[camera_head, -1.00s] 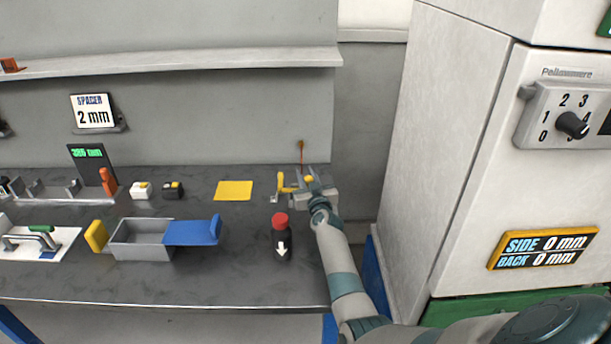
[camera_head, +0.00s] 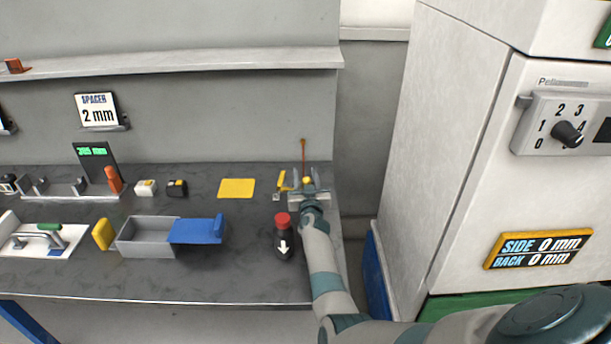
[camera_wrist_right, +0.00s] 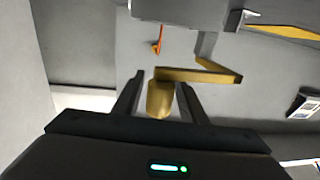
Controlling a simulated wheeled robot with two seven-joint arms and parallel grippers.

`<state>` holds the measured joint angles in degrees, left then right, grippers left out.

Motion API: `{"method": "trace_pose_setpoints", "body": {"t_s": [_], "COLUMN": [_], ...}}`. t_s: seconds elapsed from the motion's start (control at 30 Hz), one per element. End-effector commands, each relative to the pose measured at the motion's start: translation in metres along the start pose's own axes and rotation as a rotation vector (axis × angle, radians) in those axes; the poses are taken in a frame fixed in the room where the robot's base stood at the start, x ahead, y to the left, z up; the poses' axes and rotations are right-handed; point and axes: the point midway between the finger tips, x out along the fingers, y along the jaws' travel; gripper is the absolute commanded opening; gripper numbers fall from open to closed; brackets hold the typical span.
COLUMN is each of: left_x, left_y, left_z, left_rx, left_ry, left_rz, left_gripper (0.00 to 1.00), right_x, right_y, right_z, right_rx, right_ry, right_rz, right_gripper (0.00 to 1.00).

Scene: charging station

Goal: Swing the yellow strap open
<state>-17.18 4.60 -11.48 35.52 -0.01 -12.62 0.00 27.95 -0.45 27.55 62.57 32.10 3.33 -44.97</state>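The yellow strap (camera_head: 284,182) is at the back right of the bench in the head view, at a small grey fixture (camera_head: 322,196). In the right wrist view the bent yellow strap (camera_wrist_right: 205,75) lies just beyond my fingers. A yellow knob (camera_wrist_right: 160,101) stands between the two dark fingers of my right gripper (camera_wrist_right: 158,98). The fingers are apart, with a visible gap on the knob's left side and a narrower one on its right. In the head view my right gripper (camera_head: 308,190) reaches the fixture from the front and hides part of it. My left gripper is in no view.
A black bottle with a red cap (camera_head: 283,238) stands just left of my right forearm. A grey box with a blue flap (camera_head: 147,238) and a yellow square (camera_head: 237,188) lie further left. A white cabinet (camera_head: 440,140) rises on the right.

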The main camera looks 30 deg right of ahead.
Motion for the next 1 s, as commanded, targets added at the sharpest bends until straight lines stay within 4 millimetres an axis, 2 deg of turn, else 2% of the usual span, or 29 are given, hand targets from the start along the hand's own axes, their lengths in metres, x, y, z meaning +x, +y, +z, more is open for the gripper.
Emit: {"method": "trace_pose_setpoints", "body": {"t_s": [0.47, 0.77, 1.0], "left_x": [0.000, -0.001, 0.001], "left_y": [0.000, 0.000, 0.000], "left_z": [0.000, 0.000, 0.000], "left_rx": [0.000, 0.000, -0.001], "left_ry": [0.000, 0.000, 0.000], "left_rz": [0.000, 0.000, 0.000], "left_gripper": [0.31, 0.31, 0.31], "right_x": [0.000, 0.000, -0.018], "right_y": [0.000, -0.001, 0.025], "right_z": [-0.005, -0.041, -0.058], "right_rx": [0.003, 0.003, -0.001], "right_ry": [0.001, 0.004, 0.002], "right_rz": [0.000, 0.001, 0.002], "right_gripper": [0.42, 0.42, 0.42]}}
